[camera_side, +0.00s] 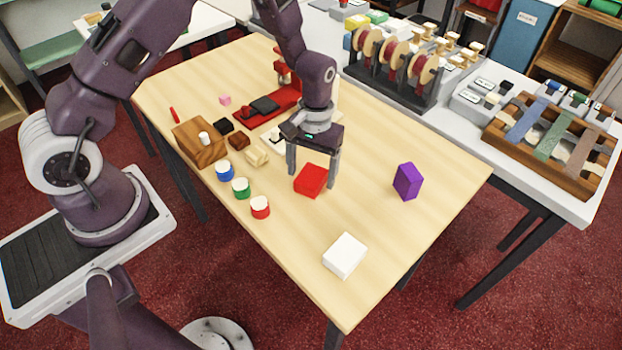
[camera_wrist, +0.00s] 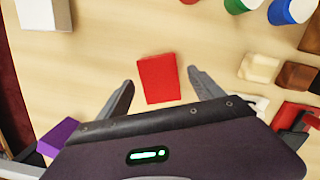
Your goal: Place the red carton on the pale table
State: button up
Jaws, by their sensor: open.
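The red carton (camera_side: 310,180) is a small box lying on the pale wooden table (camera_side: 300,265). In the wrist view the red carton (camera_wrist: 159,78) lies between and just beyond the two fingertips. My gripper (camera_side: 312,176) is open and empty, pointing down by the carton in the side view. In the wrist view my gripper (camera_wrist: 160,78) shows a finger on each side of the carton, with gaps. I cannot tell whether either finger touches it.
A purple box (camera_side: 408,181) stands to the right and a white box (camera_side: 345,255) lies at the front. Several capped jars, such as a red one (camera_side: 260,207), stand to the left beside a wooden block (camera_side: 200,142). The table's front middle is clear.

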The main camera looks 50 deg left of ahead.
jog(key=c, duration=1.7)
jog(key=shift+o, duration=0.2)
notch_tip(320, 180, up, 9)
jog(key=s+a+r+m, duration=0.2)
jog(key=a+r+m, duration=0.3)
jog(key=a, duration=0.2)
jog(key=n, duration=0.5)
send_over(311, 174)
notch_tip(311, 174, down, 4)
jog(key=shift+d, duration=0.15)
